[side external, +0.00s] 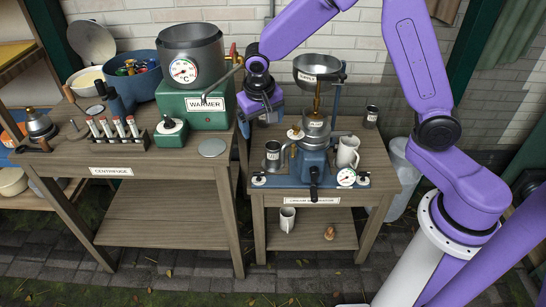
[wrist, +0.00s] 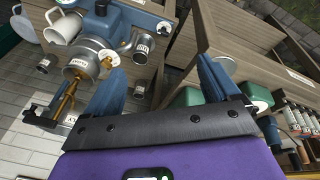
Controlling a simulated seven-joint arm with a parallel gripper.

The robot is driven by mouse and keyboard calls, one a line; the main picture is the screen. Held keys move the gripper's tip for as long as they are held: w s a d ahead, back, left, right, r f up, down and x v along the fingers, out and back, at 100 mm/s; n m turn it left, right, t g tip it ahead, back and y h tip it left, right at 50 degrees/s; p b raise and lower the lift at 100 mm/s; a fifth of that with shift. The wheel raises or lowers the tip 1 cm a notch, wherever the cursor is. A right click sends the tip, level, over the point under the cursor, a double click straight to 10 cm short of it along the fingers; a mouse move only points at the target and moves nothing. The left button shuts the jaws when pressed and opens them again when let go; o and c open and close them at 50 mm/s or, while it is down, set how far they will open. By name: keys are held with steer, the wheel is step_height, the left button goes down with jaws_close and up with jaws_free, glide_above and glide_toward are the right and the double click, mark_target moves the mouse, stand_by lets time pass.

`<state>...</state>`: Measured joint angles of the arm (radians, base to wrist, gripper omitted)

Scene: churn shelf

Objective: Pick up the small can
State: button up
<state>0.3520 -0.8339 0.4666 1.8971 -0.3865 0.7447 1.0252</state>
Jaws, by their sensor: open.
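My gripper (side external: 262,114) is open above the back left of the small right-hand table (side external: 378,172). In the wrist view its blue fingers (wrist: 162,68) stand wide apart, with nothing held between them. A small labelled metal can (wrist: 139,88) shows beside the left finger; my gripper seems to hide it in the side view. A larger labelled metal can (side external: 272,155) stands at the table's left, also in the wrist view (wrist: 142,48). Another small dark labelled can (side external: 371,117) stands at the back right, apart from my gripper, also in the wrist view (wrist: 48,62).
The blue separator (side external: 313,165) with its metal bowl (side external: 319,73) stands mid-table, close to my gripper. A white jug (side external: 348,152) is right of it. The green warmer (side external: 208,107) stands on the left table. A white mug (side external: 288,218) is on the lower shelf.

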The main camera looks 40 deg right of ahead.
steer(key=w+d+f+m+h, duration=0.1)
steer(key=w+d+f+m, duration=0.55)
steer(key=w, duration=0.25)
steer(key=m, duration=0.4)
glide_toward(273, 146)
steer(key=shift+h, duration=0.5)
steer(key=f, duration=0.7)
steer(key=shift+s+d+f, duration=0.1)
steer(key=shift+d+f, duration=0.2)
steer(key=shift+d, duration=0.1)
steer(key=c, duration=1.2)
steer(key=shift+o, duration=0.2)
steer(key=shift+r, duration=0.1)
step_height(273, 146, up, 10)
